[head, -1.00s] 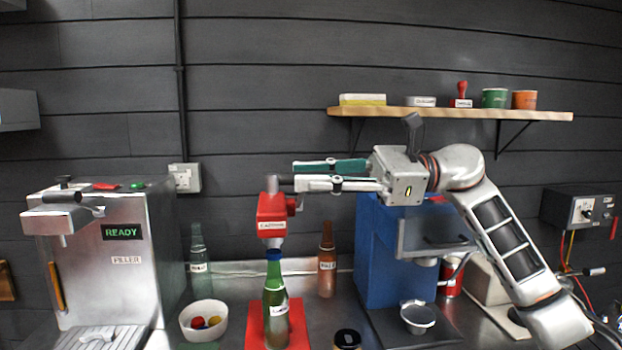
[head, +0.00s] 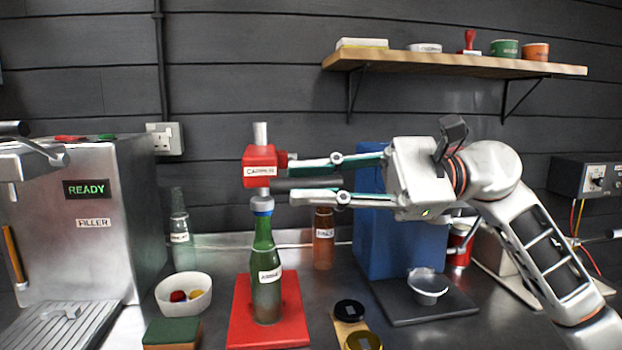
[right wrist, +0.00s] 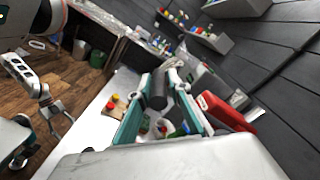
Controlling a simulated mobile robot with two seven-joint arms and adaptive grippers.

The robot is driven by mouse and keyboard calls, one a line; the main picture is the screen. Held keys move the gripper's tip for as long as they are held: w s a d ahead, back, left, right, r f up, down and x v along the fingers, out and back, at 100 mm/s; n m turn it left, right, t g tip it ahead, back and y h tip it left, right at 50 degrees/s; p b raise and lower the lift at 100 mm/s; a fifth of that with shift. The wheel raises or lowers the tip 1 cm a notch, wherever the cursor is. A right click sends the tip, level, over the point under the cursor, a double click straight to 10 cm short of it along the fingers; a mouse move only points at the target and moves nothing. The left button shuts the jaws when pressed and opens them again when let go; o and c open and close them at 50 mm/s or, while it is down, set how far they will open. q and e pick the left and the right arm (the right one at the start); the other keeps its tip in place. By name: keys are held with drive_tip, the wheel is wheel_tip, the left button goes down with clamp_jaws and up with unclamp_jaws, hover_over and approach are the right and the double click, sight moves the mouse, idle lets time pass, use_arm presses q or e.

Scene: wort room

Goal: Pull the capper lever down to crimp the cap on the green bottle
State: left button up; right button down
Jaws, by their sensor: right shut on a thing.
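The capper is a red head (head: 260,166) on a grey post, above a red base plate (head: 240,325). The green bottle (head: 265,255) stands upright on the plate, its blue-grey capped top directly under the head, apparently touching its lower part. My right gripper (head: 291,179) comes in from the right and is shut on the dark lever handle (head: 310,183), now just below the level of the head's middle. The dark handle (right wrist: 158,90) also shows between its fingers in the right wrist view. My left gripper (right wrist: 62,130) is at the left there, open and empty.
The filler machine (head: 80,240) stands at left, with a bowl of caps (head: 183,294) and a green-topped block (head: 172,330) beside it. A clear bottle (head: 181,240) and a brown bottle (head: 323,240) stand behind. A blue machine (head: 375,255) stands behind my right arm.

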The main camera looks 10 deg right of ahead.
idle(0.3)
drive_tip(key=c, duration=2)
unclamp_jaws()
drive_tip(key=shift+o, duration=0.2)
drive_tip(key=d, duration=1.2)
